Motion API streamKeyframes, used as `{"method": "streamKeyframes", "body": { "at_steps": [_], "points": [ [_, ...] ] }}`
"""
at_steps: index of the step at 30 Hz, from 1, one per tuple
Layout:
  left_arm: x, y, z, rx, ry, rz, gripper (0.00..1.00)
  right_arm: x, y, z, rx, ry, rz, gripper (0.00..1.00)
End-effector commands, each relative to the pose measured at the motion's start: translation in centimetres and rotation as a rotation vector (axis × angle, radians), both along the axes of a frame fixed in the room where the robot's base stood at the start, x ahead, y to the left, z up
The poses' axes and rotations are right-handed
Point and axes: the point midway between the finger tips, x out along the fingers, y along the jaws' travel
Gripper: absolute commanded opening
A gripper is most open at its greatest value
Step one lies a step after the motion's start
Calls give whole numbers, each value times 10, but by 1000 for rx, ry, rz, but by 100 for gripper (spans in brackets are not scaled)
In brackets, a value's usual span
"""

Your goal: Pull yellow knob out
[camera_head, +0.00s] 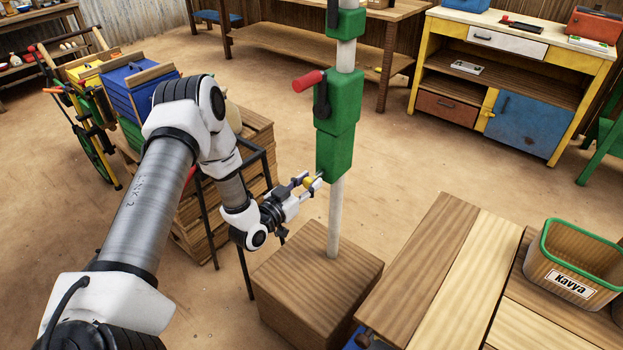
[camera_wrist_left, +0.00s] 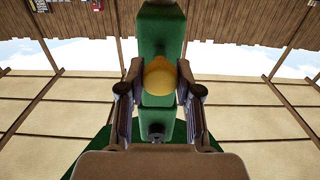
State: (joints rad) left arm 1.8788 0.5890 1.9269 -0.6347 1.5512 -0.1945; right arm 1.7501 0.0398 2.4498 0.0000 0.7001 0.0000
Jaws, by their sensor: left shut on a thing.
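The yellow knob (camera_head: 309,182) is on the left side of the lower green block (camera_head: 338,140), low on the post. In the left wrist view the yellow knob (camera_wrist_left: 159,76) is round and sits between the two fingers, in front of the green column (camera_wrist_left: 161,30). My left gripper (camera_head: 308,183) reaches in from the left and is shut on the knob; in the left wrist view the fingers (camera_wrist_left: 160,90) flank it on both sides. My right gripper is not in view.
A red-handled lever (camera_head: 308,81) sticks out left above the knob. The white post (camera_head: 334,220) stands on a wooden block (camera_head: 318,285). A wooden table (camera_head: 445,265) with a green-rimmed basket (camera_head: 545,265) is at the right. Stacked crates (camera_head: 195,215) stand behind my left arm.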

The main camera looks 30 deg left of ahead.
Motion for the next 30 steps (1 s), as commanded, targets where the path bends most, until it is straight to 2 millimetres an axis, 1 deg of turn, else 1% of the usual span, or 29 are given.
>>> {"method": "streamKeyframes", "body": {
  "at_steps": [2, 3, 4, 5, 13, 17, 20, 27, 30],
  "points": [
    [-1, -1, -2, -1, 6, -1, 0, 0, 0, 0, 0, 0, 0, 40],
    [-1, -1, -2, -2, 6, -1, 44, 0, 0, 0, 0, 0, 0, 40],
    [-1, -1, -2, -2, 6, -1, 55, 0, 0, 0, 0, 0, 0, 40],
    [-1, -1, -2, -2, 6, -1, 58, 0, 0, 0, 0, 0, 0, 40],
    [-1, 0, -2, -1, 4, -1, 58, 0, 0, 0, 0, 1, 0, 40],
    [-11, 1, -2, -4, 6, 1, 58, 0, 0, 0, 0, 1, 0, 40],
    [-30, 3, -2, -6, 5, 3, 58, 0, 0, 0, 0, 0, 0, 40],
    [-92, 9, -2, -7, 6, 6, 58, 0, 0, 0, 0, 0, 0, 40],
    [-110, 10, -2, -6, 5, 5, 58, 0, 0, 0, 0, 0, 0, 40]
  ]
}}
